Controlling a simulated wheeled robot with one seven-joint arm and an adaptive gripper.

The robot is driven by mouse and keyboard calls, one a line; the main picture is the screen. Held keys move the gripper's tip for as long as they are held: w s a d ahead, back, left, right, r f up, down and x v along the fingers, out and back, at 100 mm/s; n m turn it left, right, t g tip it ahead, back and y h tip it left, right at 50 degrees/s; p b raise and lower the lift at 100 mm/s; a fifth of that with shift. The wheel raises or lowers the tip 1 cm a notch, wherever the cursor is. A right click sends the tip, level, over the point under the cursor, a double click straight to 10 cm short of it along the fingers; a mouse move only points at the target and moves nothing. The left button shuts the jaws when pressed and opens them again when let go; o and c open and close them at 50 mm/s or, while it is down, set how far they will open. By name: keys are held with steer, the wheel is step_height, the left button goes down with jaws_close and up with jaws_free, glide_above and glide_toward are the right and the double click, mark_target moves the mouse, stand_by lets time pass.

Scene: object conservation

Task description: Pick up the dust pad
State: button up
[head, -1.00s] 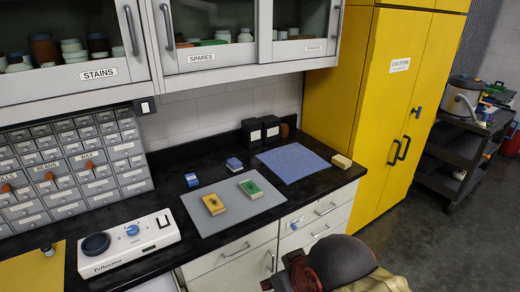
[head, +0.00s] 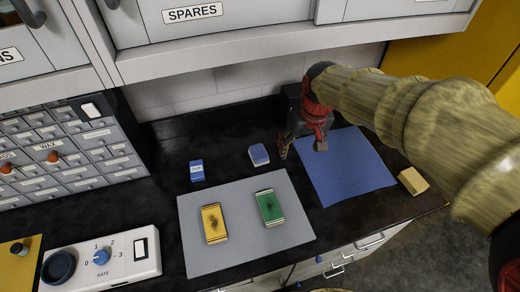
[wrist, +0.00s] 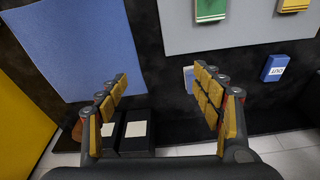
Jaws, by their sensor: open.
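No pad is clearly marked as the dust pad. A small blue-and-white block (head: 258,155) lies on the black counter behind the grey mat; the wrist view shows part of it (wrist: 188,78), mostly hidden by a finger. A second blue block (head: 197,170) with a white label lies left of it, also in the wrist view (wrist: 273,68); its short lettering is hard to read. My gripper (head: 302,147) is open and empty over the counter, just right of the first block. Its spread fingers show in the wrist view (wrist: 160,78).
A yellow pad (head: 214,223) and a green pad (head: 269,208), both smudged, lie on the grey mat (head: 240,245). A blue mat (head: 350,175) and a tan block (head: 413,181) are to the right. Black boxes (wrist: 133,146) stand by the wall. Cabinets (head: 200,45) overhang the counter.

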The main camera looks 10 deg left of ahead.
steer(key=n+p, duration=0.2)
glide_above(259, 151)
steer(key=shift+g, duration=0.4)
steer(key=f, duration=0.9)
steer(key=shift+s+d, duration=0.3)
steer(key=shift+s, duration=0.1)
steer(key=shift+w+a+f, duration=0.15)
steer(key=shift+a+f, duration=0.05)
steer(key=shift+f, duration=0.05)
steer(key=f+b, duration=0.1)
steer(key=f, duration=0.4)
steer(key=f+b, duration=0.1)
steer(key=f, duration=0.1)
steer(key=shift+w+a+f+b, duration=0.2)
steer(key=shift+w+f+b, duration=0.05)
steer(key=shift+b, duration=0.1)
steer(key=shift+r, duration=0.1)
steer(key=shift+c, duration=1.1)
steer(key=c, duration=1)
